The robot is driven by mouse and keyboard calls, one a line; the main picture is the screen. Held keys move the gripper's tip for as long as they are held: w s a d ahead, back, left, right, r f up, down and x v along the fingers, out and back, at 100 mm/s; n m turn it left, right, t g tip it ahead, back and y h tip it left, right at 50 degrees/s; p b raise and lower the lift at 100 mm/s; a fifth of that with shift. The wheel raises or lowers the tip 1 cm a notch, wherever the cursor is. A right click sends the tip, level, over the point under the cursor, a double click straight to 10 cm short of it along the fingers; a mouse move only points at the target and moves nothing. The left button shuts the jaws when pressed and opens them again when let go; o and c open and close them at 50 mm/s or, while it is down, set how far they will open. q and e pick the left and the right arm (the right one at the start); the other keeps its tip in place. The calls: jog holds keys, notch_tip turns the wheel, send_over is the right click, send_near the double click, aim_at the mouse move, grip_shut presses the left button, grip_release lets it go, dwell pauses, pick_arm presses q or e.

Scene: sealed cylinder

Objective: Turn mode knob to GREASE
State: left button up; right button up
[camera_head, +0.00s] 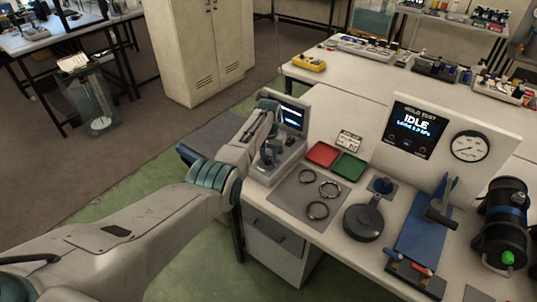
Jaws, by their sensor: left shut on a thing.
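A light grey device with a small lit screen (292,115) stands at the left end of the workbench. The screen text is too small to read. My left gripper (270,153) is down at the front of this device, just below the screen. It is shut on a small part there, which I take to be the mode knob. The knob itself is hidden by the fingers, so its pointer and the GREASE mark cannot be read. My right gripper is not in view.
A red tray (322,154) and a green tray (348,166) lie right of the device. Several metal rings lie on a grey mat (300,205). A round black part (363,223) and a blue clamp fixture (415,235) stand further right.

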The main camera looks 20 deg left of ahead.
aim_at(269, 158)
pick_arm(q)
jog(key=m, duration=0.6)
jog(key=shift+w+r+p, duration=0.1)
jog(key=shift+p, duration=0.3)
dwell(0.3)
jog(key=o, duration=1)
jog(key=shift+r, duration=0.45)
notch_tip(269, 158, up, 10)
jog(key=b, duration=0.1)
jog(key=shift+f, duration=0.1)
